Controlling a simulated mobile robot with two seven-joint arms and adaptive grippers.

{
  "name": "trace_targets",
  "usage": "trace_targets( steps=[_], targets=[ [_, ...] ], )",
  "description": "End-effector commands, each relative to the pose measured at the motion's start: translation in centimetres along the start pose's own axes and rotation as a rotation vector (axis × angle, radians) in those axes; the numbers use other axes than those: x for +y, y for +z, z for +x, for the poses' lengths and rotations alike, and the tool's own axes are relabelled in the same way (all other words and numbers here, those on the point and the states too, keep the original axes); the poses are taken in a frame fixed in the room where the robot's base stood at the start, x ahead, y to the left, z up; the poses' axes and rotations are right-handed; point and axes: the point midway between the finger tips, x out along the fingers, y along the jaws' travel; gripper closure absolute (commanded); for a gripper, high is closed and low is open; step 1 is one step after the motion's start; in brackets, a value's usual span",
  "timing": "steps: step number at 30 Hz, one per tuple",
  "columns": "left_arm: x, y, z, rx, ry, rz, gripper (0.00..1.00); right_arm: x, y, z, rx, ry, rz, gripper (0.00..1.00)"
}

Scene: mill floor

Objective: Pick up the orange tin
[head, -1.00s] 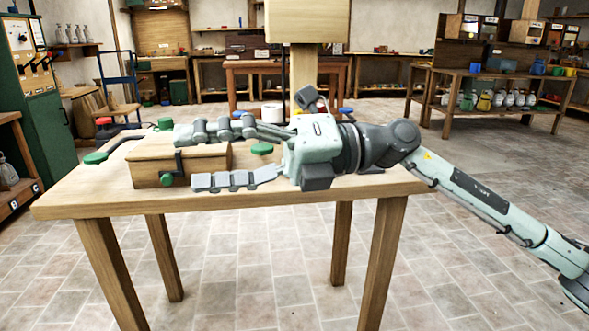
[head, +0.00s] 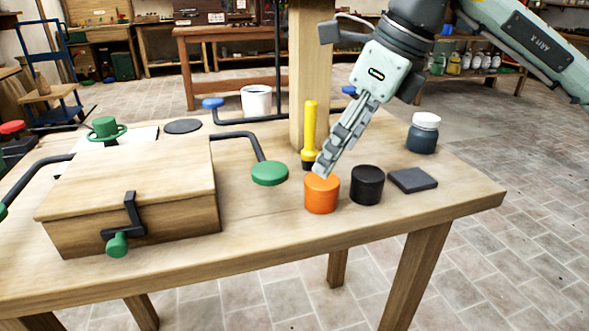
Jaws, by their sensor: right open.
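The orange tin (head: 321,197) stands upright near the front edge of the wooden table (head: 270,238), in the right half of the head view. My right gripper (head: 322,168) comes down from the upper right, its fingers pointing down at the tin. The fingertips overlap the tin's top edge in the picture; I cannot tell whether they touch it. The fingers are seen edge-on and hold nothing that I can see. My left gripper is not in view.
A black tin (head: 367,185) stands close to the right of the orange one, with a dark flat block (head: 412,180) beyond. A yellow tool (head: 310,135) stands behind. A blue jar (head: 423,133) stands at the right.

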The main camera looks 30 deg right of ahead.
Motion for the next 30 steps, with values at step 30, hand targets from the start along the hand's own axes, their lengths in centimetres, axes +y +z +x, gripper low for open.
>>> trace_targets(
  steps=[30],
  targets=[
    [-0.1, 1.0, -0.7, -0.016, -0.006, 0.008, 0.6, 0.4, -0.8, 7.8, 0.0, -0.001, 0.0, 0.33]
  ],
)
